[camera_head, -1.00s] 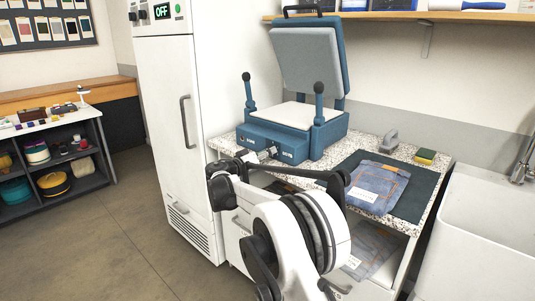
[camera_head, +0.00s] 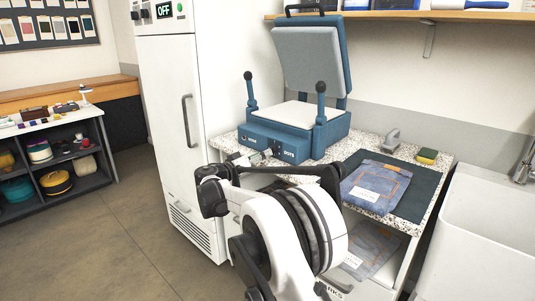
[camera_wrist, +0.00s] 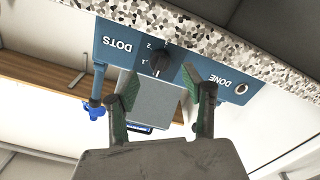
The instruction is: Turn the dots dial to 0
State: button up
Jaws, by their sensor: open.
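A blue press (camera_head: 282,146) with its padded lid raised stands on a speckled counter. Its front panel carries the labels DOTS and DONE. In the wrist view, the dark round dots dial (camera_wrist: 160,62) sits on the blue panel between the DOTS label and the DONE button (camera_wrist: 241,89). Small numerals show beside the dial; its exact setting is too small to tell. My gripper (camera_wrist: 162,86) is open and empty, its two green-padded fingers spread on either side of the dial's line in the picture. Contact with the dial cannot be made out. In the head view, my gripper (camera_head: 256,158) is near the panel.
The speckled counter edge (camera_wrist: 210,38) runs close along the panel. A white cabinet (camera_head: 172,115) stands left, a sink (camera_head: 478,235) right. Open floor lies at left.

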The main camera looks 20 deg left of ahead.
jog(key=v, duration=0.7)
jog(key=shift+s, duration=0.25)
jog(key=shift+a, duration=0.1)
jog(key=d+r+g+p, duration=0.1)
jog(key=d+r+g, duration=0.35)
jog(key=d, duration=1.05)
jog(key=d+r+g+p, duration=0.1)
jog(key=d+r, duration=0.6)
jog(key=d, duration=0.7)
jog(key=s+d+r+g+y+p, duration=0.1)
jog(key=s+d, duration=0.4)
jog(key=d, duration=0.3)
jog(key=s+d+r+g+y+p, duration=0.1)
jog(key=s+d+r+g, duration=0.1)
jog(key=s+d, duration=0.45)
jog(key=s+d+f+y, duration=0.1)
jog(key=s+d, duration=0.3)
jog(key=s, duration=0.5)
jog(key=s+d+f+m+y+p, duration=0.1)
jog(key=s+d+f, duration=0.3)
jog(key=s, duration=0.5)
jog(key=s+d+f+g+y+p, duration=0.1)
jog(key=s+d+f+y, duration=0.1)
jog(key=s+d, duration=0.4)
jog(key=shift+s+d+f+m, duration=0.25)
jog(key=shift+s+m, duration=0.15)
jog(key=shift+s, duration=1.6)
